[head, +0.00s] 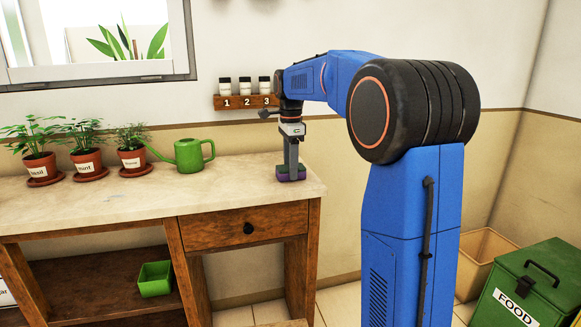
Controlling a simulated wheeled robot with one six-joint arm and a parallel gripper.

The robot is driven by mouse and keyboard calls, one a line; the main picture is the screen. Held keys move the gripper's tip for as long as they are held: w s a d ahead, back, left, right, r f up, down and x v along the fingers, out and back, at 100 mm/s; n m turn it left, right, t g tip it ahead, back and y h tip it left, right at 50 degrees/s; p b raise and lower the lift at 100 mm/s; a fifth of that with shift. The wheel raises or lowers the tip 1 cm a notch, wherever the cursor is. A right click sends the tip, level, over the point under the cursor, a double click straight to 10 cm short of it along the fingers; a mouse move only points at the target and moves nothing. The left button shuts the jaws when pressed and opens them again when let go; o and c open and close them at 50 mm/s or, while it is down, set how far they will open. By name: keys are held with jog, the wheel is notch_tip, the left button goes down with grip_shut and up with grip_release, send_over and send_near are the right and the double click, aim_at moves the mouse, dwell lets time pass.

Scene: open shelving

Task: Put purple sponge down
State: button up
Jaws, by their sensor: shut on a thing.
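The purple sponge (291,178) is at the right end of the pale counter top (240,196), with a greenish upper layer partly showing between my fingers. My gripper (291,170) points straight down and is shut on the sponge. The sponge is at or very close to the counter surface; I cannot tell whether it touches. The gripper fingers hide part of the sponge.
A green watering can (188,155) stands left of the gripper, beside several potted herbs (87,160). A wall rack (246,102) with numbered jars is behind my arm. The counter's front is clear. A green FOOD bin (530,290) stands at the lower right.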

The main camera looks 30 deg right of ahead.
jog(key=shift+f, duration=0.1)
jog(key=o, duration=1)
notch_tip(320, 180, up, 12)
jog(key=s+a+f+n+t, duration=0.1)
jog(key=s+a+f+n, duration=0.2)
jog(key=s, duration=0.9)
jog(key=s+a+f+n+t, duration=0.2)
jog(key=s+a+f+n, duration=0.2)
jog(key=s+f+n, duration=0.6)
jog(key=s+a+f+n+t, duration=0.1)
jog(key=s+a+f+n, duration=0.2)
jog(key=s+f+n, duration=0.4)
jog(key=s+f, duration=0.5)
jog(key=s, duration=0.3)
jog(key=shift+a+f+t, duration=0.25)
jog(key=shift+f+t, duration=0.15)
jog(key=shift+s, duration=0.1)
